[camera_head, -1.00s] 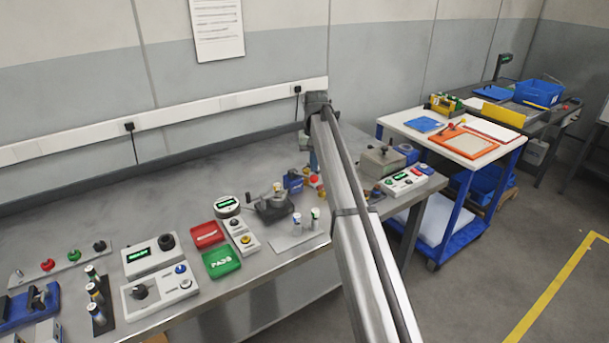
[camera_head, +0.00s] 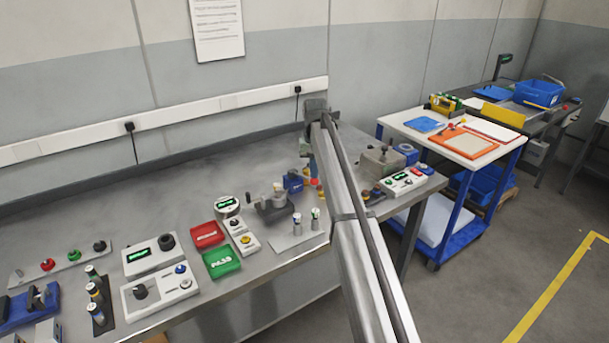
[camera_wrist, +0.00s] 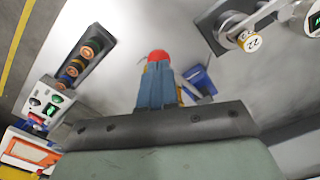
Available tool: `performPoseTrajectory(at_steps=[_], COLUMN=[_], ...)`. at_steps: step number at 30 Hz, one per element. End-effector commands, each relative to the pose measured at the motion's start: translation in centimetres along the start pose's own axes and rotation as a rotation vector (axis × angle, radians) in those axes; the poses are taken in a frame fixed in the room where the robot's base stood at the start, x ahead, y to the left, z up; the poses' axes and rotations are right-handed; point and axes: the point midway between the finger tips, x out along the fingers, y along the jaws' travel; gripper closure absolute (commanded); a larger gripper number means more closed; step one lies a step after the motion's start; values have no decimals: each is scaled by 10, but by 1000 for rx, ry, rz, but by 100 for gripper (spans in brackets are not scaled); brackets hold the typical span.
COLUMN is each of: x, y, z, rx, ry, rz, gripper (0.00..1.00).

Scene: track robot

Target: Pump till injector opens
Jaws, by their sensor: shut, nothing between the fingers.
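A blue device (camera_head: 293,184) with a red ball knob (camera_head: 315,182) stands toward the back of the grey bench, just left of my arm. In the wrist view, the red ball (camera_wrist: 158,56) shows right at the tips of my gripper (camera_wrist: 157,66), and part of the blue device (camera_wrist: 199,82) lies to the right. My blue fingers are shut together with nothing between them. Whether they touch the ball cannot be told. In the head view, my arm hides most of the gripper. No part can be clearly identified as the injector.
A grey lever device (camera_head: 272,205) and a plate with two small cylinders (camera_head: 290,241) stand to the left. A button box (camera_head: 403,183) and a grey machine (camera_head: 380,160) stand to the right. Red and green trays (camera_head: 221,262) lie further left. The bench's back left is clear.

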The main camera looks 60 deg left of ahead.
Motion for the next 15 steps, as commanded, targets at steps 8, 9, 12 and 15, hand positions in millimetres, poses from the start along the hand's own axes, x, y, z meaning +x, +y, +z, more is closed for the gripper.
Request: performPoseTrajectory(at_steps=[8, 9, 12, 15], x=[10, 11, 14, 17], y=[0, 0, 0, 0], z=[0, 0, 0, 0], rx=[0, 0, 0, 0], ry=[0, 0, 0, 0], rz=[0, 0, 0, 0], gripper=[100, 100, 100, 100])
